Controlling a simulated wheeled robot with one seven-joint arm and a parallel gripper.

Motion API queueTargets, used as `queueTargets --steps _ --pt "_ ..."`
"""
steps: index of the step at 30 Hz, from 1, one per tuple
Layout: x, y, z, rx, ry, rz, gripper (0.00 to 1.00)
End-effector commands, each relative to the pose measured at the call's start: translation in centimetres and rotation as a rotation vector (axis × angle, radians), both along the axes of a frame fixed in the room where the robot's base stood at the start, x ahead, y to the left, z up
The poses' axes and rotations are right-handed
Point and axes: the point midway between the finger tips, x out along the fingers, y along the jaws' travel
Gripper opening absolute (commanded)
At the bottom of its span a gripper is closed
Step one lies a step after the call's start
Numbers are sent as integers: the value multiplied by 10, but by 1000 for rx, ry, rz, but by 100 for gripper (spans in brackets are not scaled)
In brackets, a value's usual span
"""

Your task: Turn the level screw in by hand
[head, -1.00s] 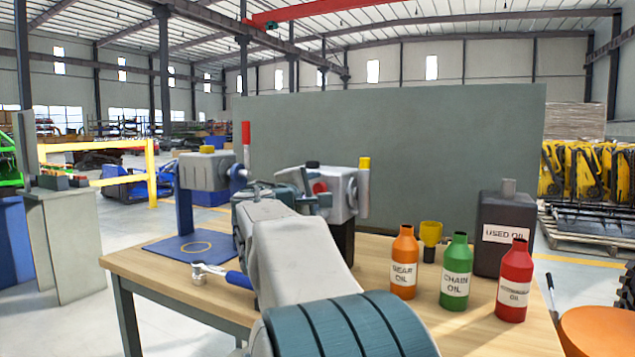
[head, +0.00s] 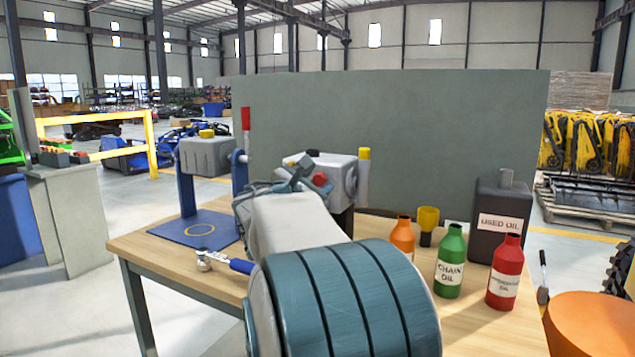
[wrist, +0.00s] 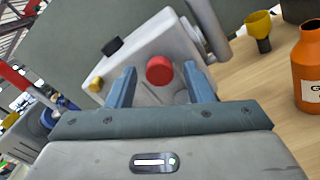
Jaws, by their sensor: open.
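A light grey gear housing (head: 340,168) stands on the bench, with a round red screw head (head: 320,179) on its near face. This red head looks like the level screw. In the wrist view the red screw head (wrist: 160,70) lies between the two blue fingers of my gripper (wrist: 156,78). The fingers are open, with a gap on both sides of the head. In the head view my gripper (head: 303,178) is at the housing, partly hidden by my arm.
A blue-handled ratchet (head: 205,259) lies near the front edge. Orange (head: 402,236), green (head: 450,262) and red (head: 504,272) oil bottles, a yellow funnel cup (head: 428,218) and a used oil can (head: 497,225) stand at right.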

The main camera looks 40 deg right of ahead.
Motion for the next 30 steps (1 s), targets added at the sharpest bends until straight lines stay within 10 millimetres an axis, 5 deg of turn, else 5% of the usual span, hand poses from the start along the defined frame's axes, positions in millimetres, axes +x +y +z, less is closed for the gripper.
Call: queueTargets --steps 1,5,13,30 --pt "0 0 0 0 0 0 44" --pt "0 0 0 0 -1 0 10" --pt "0 0 -5 26 -68 0 10" --pt "0 0 -6 253 -618 0 10"
